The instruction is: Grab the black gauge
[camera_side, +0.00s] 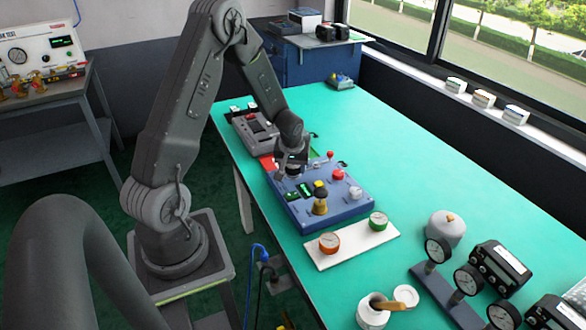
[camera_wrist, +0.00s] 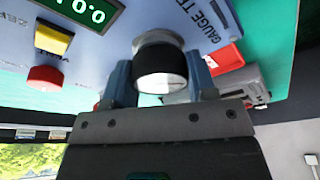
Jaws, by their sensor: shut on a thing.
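The black gauge (camera_wrist: 160,56) shows in the wrist view, with a black body and a pale round face turned toward the camera. My gripper (camera_wrist: 161,80) has one finger on each side of it and is shut on it. A rounded metal part shows just behind the gauge, at the blue gauge tester (camera_wrist: 205,22). I cannot tell whether the gauge is seated there or lifted. In the side view my gripper (camera_side: 291,167) is low over the back left part of the blue tester (camera_side: 345,208), and the gauge is mostly hidden there.
The tester carries a yellow button (camera_wrist: 53,39), a red button (camera_wrist: 45,76) and a brass fitting (camera_side: 320,206). A white plate (camera_side: 350,247) holds red and green gauges in front. A grey device (camera_side: 254,130) stands behind. More gauges and a jar (camera_side: 372,313) are at front right.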

